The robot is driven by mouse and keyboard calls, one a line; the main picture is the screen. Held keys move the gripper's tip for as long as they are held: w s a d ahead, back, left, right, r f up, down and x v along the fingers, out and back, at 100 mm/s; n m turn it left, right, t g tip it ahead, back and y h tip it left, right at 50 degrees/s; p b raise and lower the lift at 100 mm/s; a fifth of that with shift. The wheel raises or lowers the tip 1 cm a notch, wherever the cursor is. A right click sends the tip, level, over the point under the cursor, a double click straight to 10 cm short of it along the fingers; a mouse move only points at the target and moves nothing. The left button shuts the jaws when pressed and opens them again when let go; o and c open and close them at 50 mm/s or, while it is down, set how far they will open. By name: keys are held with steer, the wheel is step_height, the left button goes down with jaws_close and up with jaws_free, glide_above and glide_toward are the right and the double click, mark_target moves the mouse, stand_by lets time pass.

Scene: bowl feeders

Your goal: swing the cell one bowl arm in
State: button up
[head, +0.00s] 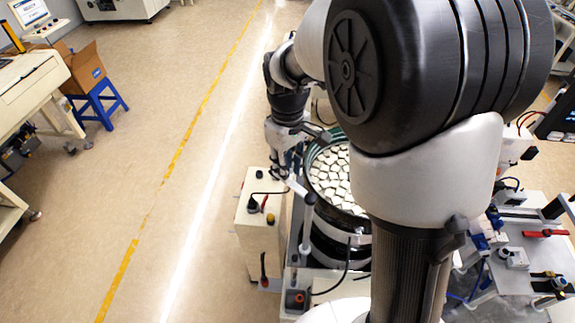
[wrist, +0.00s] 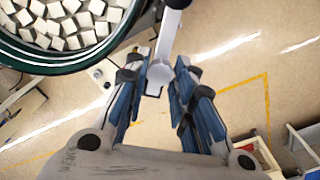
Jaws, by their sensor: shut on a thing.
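The bowl arm is a pale bar with a dark-topped post (head: 308,215) below it, beside the cell one bowl feeder (head: 364,226). The bowl's dark green rim (wrist: 72,62) shows in the wrist view, full of white square pieces. My gripper (head: 287,176) is at the left side of the bowl, at the end of the bar. In the wrist view my gripper (wrist: 160,88) has its blue-padded fingers on either side of the bar's pale end (wrist: 160,72). The fingers are shut on it. The bar runs up beside the bowl's rim. My own arm hides the bowl's right part.
A pale control box (head: 259,225) with knobs stands just left of the bowl. A metal worktable (head: 535,258) with fixtures is at the right. Open floor with a yellow line (head: 170,165) lies left. A blue stool (head: 98,103) with a cardboard box (head: 82,68) stands far left.

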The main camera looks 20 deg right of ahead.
steer(key=shift+d, duration=0.1)
jaws_close()
steer(key=d+m, duration=0.2)
steer(key=m, duration=0.1)
steer(key=d+m, duration=0.2)
steer(key=m, duration=0.1)
steer(key=d+m, duration=0.2)
steer(key=m, duration=0.1)
steer(key=shift+w+d+b, duration=0.1)
steer(key=shift+w+b, duration=0.15)
steer(key=shift+b, duration=0.1)
steer(key=s+d+m+b, duration=0.1)
steer(key=s+d+m, duration=0.3)
steer(key=m, duration=0.6)
steer(key=shift+s+d, duration=0.25)
steer(key=shift+d, duration=0.05)
steer(key=o, duration=1)
jaws_free()
